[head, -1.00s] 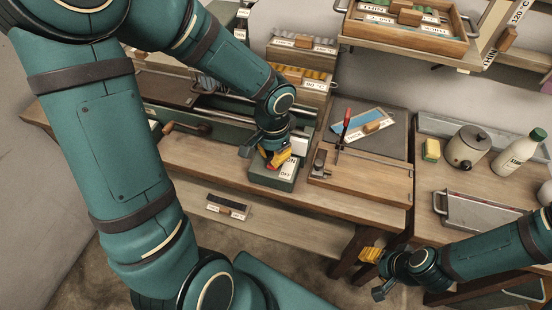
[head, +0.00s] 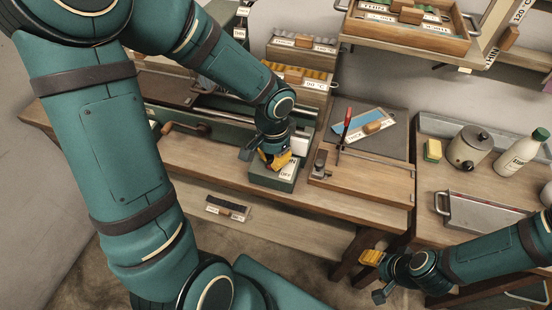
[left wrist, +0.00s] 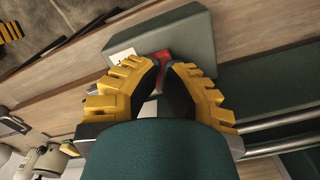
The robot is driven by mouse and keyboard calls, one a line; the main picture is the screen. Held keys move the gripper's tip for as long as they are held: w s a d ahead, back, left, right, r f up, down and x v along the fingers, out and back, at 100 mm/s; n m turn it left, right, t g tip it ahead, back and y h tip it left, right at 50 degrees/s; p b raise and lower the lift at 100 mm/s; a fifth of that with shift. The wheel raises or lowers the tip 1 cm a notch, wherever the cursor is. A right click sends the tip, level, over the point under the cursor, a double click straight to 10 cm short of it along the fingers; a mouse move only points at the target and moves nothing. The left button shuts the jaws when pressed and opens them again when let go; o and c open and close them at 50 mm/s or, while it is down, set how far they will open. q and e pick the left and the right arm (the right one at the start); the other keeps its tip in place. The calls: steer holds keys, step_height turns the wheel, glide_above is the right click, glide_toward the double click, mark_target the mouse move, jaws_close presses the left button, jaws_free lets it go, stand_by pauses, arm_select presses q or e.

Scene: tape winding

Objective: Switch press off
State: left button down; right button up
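The press switch is a green box (head: 268,178) on the front of the bench in the head view, with a white label reading OFF at its right side. My left gripper (head: 276,160) is over the top of this box and hides part of it. In the left wrist view the box (left wrist: 182,32) lies just beyond the fingertips (left wrist: 162,64). The fingers look shut, their tips nearly meeting. A red switch part (left wrist: 162,56) shows at the tips; I cannot tell whether they touch it. My right gripper (head: 372,258) is low at the right, away from the switch; its opening is unclear.
A wooden board (head: 375,182) with a metal clamp (head: 319,163) lies right of the switch box. A crank handle (head: 185,128) is at the left. A pot (head: 465,148) and bottle (head: 520,152) stand on the right table.

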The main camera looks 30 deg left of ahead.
arm_select(q)
steer(key=shift+f+b, duration=0.35)
steer(key=shift+f, duration=0.25)
steer(key=shift+r, duration=0.15)
steer(key=shift+r+p, duration=2.85)
steer(key=shift+r, duration=0.6)
